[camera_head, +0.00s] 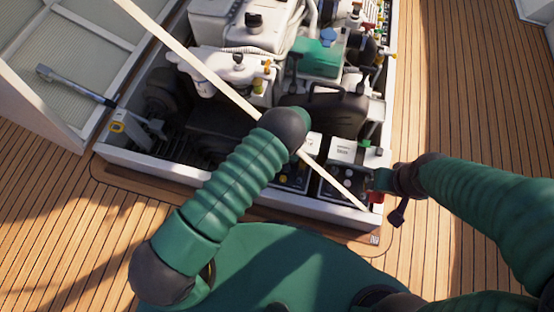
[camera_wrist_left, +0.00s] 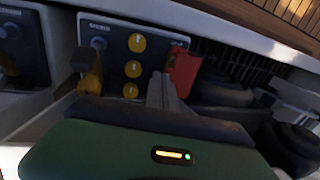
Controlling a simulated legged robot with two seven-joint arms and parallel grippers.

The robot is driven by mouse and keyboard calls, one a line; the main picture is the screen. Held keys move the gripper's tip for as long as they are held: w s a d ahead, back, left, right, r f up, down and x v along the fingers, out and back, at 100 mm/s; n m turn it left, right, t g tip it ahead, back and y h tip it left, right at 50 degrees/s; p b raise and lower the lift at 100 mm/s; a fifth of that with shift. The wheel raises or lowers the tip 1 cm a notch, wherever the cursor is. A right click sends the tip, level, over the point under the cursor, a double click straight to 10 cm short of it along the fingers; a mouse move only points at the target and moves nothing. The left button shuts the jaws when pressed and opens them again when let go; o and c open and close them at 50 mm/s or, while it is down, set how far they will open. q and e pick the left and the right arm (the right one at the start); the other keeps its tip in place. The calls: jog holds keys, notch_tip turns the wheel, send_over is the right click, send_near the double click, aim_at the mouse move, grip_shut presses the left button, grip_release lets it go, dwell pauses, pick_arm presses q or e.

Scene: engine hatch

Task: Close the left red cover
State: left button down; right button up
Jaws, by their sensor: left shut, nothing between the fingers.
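In the left wrist view, a red cover (camera_wrist_left: 184,72) sticks out at the right edge of a dark panel (camera_wrist_left: 117,42) with yellow round markers. My left gripper (camera_wrist_left: 162,90) is shut and empty, its grey fingers just left of the cover; I cannot tell if they touch it. In the head view, my left forearm hides that gripper and the left cover. My right gripper (camera_head: 383,182) is at the hatch's right edge, close to a small red part (camera_head: 376,197). Whether its jaws are open is unclear.
An engine with a green part (camera_head: 318,58) fills the hatch. A pale strut (camera_head: 200,68) crosses diagonally in front of it to the panels. The raised lid (camera_head: 70,60) stands at the left. Wooden deck (camera_head: 450,90) surrounds the white hatch frame (camera_head: 260,207).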

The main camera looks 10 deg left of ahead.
pick_arm(q)
jog(key=shift+d+f, duration=0.25)
jog(key=shift+d, duration=0.05)
dwell(0.5)
